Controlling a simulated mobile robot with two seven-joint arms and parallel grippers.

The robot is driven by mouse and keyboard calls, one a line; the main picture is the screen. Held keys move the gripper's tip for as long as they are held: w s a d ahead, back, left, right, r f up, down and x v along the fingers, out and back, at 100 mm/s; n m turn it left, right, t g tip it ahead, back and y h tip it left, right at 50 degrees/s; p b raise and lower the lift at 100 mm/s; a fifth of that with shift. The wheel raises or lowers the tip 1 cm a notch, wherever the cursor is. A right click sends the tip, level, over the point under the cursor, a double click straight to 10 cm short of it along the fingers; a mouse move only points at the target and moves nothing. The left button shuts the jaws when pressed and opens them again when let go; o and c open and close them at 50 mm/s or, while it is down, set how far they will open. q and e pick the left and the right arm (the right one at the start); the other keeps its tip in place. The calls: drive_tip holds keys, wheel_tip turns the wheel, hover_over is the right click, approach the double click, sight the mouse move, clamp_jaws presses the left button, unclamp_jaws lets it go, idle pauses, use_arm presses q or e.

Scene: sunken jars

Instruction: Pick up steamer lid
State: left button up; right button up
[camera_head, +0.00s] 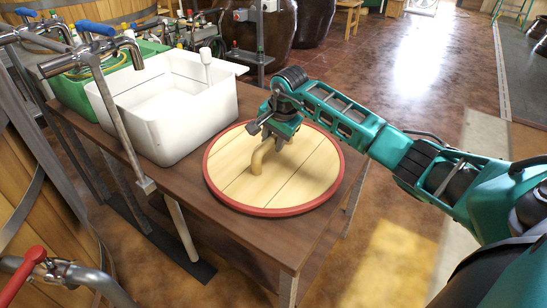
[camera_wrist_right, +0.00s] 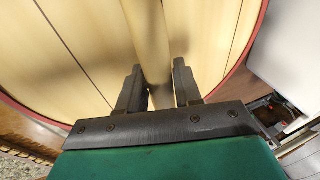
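The steamer lid (camera_head: 240,180) is a round pale wooden disc of planks with a red rim and a raised wooden handle (camera_head: 257,160) in its middle. It lies flat on the brown table. In the right wrist view the lid (camera_wrist_right: 215,30) fills the background, and its handle (camera_wrist_right: 150,40) runs between my fingers. My right gripper (camera_head: 271,138) is over the lid at the handle. Its two fingers (camera_wrist_right: 160,85) stand close in on either side of the handle and look shut on it. My left gripper is not in view.
A white basin (camera_head: 165,105) stands on the table (camera_head: 215,235) just behind and left of the lid. A green crate (camera_head: 85,85) is beyond it. Metal pipes with taps (camera_head: 110,100) rise at the left, near wooden vats. The floor right of the table is clear.

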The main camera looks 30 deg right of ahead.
clamp_jaws()
idle(0.9)
